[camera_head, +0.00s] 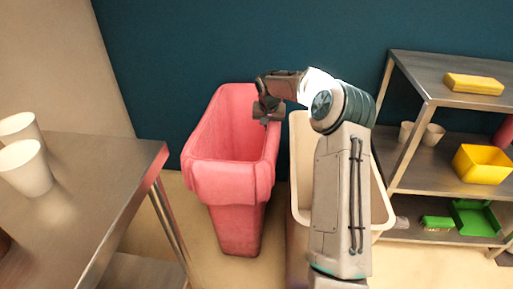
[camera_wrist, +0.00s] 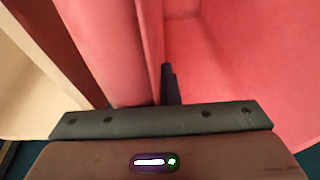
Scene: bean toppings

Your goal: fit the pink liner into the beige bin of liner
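The pink liner (camera_head: 230,180) is a tall, open-topped, tapered shape with a thick folded-over rim, standing left of centre in the head view. The beige bin (camera_head: 301,150) stands just to its right, open at the top and partly hidden behind my arm. My gripper (camera_head: 268,112) is at the liner's right rim, near the back. In the wrist view, one dark finger (camera_wrist: 172,86) lies against the inner side of the pink wall (camera_wrist: 215,60), close to the gripper's middle. The other finger is hidden by the rim. The gripper looks shut on this wall.
A metal table (camera_head: 95,175) with white cups (camera_head: 24,166) stands at the left. A dark teal wall is close behind.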

